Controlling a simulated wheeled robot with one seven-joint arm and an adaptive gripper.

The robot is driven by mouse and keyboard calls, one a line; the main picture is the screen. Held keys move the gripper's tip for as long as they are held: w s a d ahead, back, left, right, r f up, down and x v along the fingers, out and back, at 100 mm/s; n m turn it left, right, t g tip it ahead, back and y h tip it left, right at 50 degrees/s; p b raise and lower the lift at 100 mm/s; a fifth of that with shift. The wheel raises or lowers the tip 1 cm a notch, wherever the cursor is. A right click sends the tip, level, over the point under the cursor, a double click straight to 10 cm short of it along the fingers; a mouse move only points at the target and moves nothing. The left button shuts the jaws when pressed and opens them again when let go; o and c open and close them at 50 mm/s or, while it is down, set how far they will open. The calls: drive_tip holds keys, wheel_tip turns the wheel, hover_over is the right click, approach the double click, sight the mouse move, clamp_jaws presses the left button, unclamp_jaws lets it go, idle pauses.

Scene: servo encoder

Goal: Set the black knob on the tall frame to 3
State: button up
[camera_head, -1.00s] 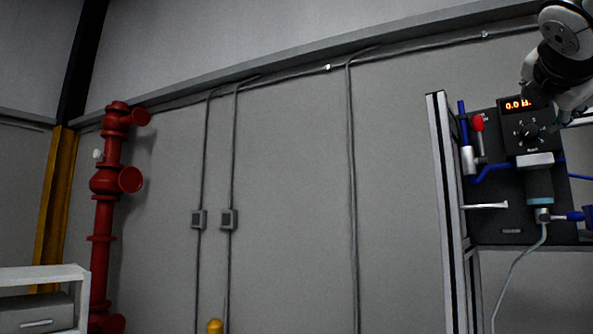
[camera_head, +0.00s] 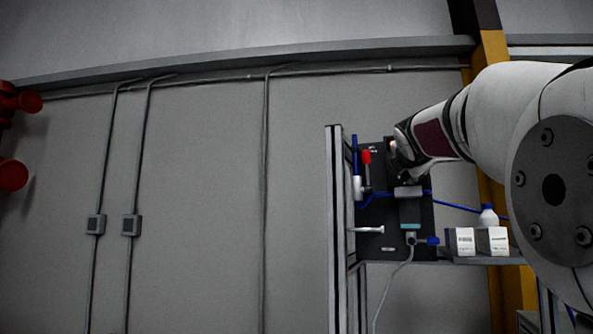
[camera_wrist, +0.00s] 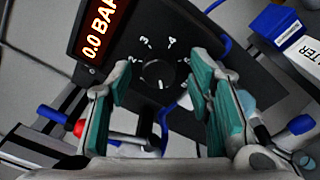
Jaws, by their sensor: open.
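The tall frame (camera_head: 337,220) carries a dark panel (camera_head: 388,250). In the wrist view, the round black knob (camera_wrist: 157,73) sits on the panel inside a ring of white marks. The digits 3 and 4 are legible above it. A white line shows near its lower edge; I cannot tell surely which number it points to. A display (camera_wrist: 98,28) beside it reads 0.0 BAR. My gripper (camera_wrist: 161,64) is open, with teal pads on either side of the knob in the picture, apparently not touching it. In the head view my gripper (camera_head: 404,165) hides the knob.
A red-handled valve (camera_head: 366,157) and blue tubing are left of the gripper. A cylinder (camera_head: 410,214) hangs below it with a grey cable. White boxes (camera_head: 460,241) and a bottle (camera_head: 488,216) stand on a shelf to the right.

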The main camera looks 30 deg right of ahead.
clamp_jaws()
